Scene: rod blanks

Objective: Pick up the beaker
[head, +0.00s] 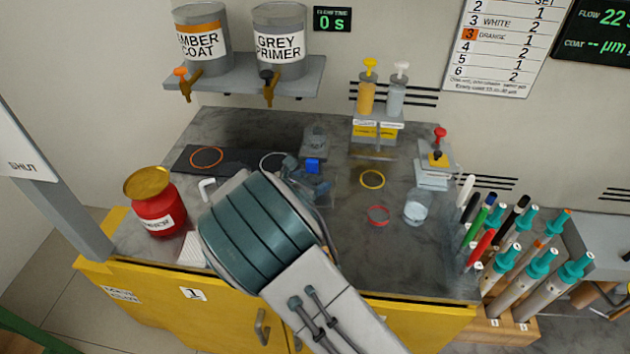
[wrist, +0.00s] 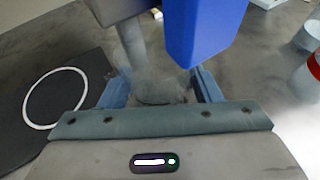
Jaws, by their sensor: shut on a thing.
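My gripper (wrist: 165,88) is shut on a clear glass beaker (wrist: 158,72), which shows faintly between the two blue-grey fingers in the wrist view. In the head view my gripper (head: 306,184) is over the counter, at the right edge of the dark mat, and my arm covers part of it. The beaker's lower part is hard to make out, and I cannot tell whether it touches the surface. A blue block (wrist: 205,28) on a grey stand (head: 314,142) is right above and in front of the fingers.
The dark mat (head: 231,162) carries an orange ring and a white ring. Yellow and red rings and another clear vessel (head: 417,208) are on the counter (head: 345,235) to the right. A red jar (head: 156,208) stands left; racked rods (head: 520,265) stand right.

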